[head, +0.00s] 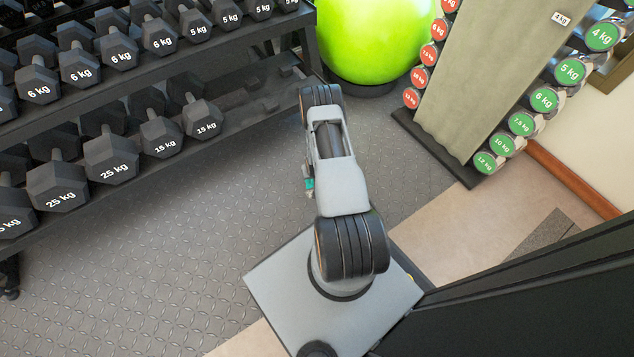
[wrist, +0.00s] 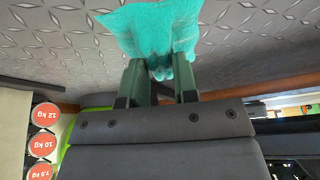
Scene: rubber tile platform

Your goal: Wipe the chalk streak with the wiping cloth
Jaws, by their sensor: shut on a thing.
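The teal wiping cloth (wrist: 150,32) is bunched between the fingertips of my gripper (wrist: 160,75) in the wrist view. The fingers are shut on it, and its loose part spreads out beyond them over the grey patterned floor. In the head view only a small teal bit of the cloth (head: 309,183) shows at the left side of my arm, and the arm hides most of the gripper. I cannot tell whether the cloth touches the floor. No chalk streak can be made out in either view.
A black rack (head: 240,96) of dumbbells stands at the left and back. A green exercise ball (head: 375,38) is behind my arm. A second weight stand (head: 480,75) is at the right. Textured rubber floor (head: 180,250) is open at the left front.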

